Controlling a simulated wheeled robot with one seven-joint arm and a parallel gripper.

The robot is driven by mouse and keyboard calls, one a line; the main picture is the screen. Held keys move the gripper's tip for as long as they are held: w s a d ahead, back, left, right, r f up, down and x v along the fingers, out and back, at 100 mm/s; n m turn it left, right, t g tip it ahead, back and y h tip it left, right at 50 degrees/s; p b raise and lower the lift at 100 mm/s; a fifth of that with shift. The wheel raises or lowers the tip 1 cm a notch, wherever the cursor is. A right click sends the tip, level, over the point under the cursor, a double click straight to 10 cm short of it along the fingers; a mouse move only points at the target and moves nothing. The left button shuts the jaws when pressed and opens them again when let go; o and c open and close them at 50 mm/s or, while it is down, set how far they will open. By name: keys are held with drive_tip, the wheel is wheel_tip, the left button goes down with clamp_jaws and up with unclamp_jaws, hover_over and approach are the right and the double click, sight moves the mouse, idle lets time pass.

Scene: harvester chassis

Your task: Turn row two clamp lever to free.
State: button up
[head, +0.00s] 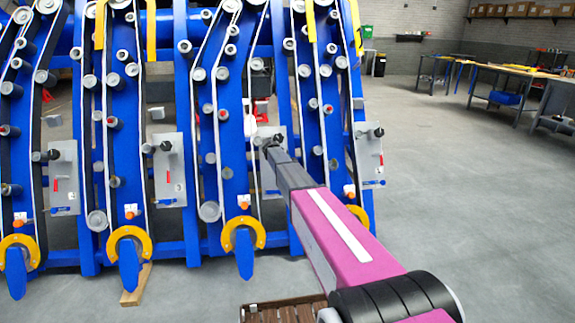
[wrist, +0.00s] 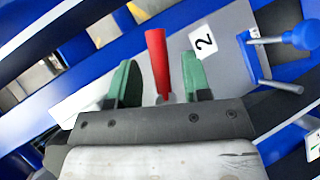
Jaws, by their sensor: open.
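The red clamp lever (wrist: 157,50) stands between my two green fingertips in the wrist view.
A blue-knobbed rod (wrist: 298,36) and a blue bracket (wrist: 250,55) sit right of the lever. Similar plates with red levers (head: 55,185) are on neighbouring blue rows, with rollers and yellow rings around. Open floor and workbenches (head: 500,70) lie to the right.

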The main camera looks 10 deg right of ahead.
drive_tip(key=v, duration=0.8)
drive_tip(key=s+f+m+g+y, duration=0.2)
drive_tip(key=s+f+m, duration=0.1)
drive_tip(key=s, duration=1.4)
drive_tip(key=s+d+f+m+g+y, duration=0.1)
drive_tip(key=s+f+m+g+y, duration=0.1)
drive_tip(key=s, duration=1.6)
drive_tip(key=s+f+m+g+y, duration=0.2)
drive_tip(key=s+f+m, duration=0.3)
drive_tip(key=s, duration=1.2)
drive_tip(key=shift+s+d+m+y, duration=0.25)
drive_tip(key=shift+s+m+y, duration=0.15)
drive_tip(key=shift+m, duration=0.2)
drive_tip(key=shift+o, duration=0.4)
drive_tip(key=shift+f, duration=0.1)
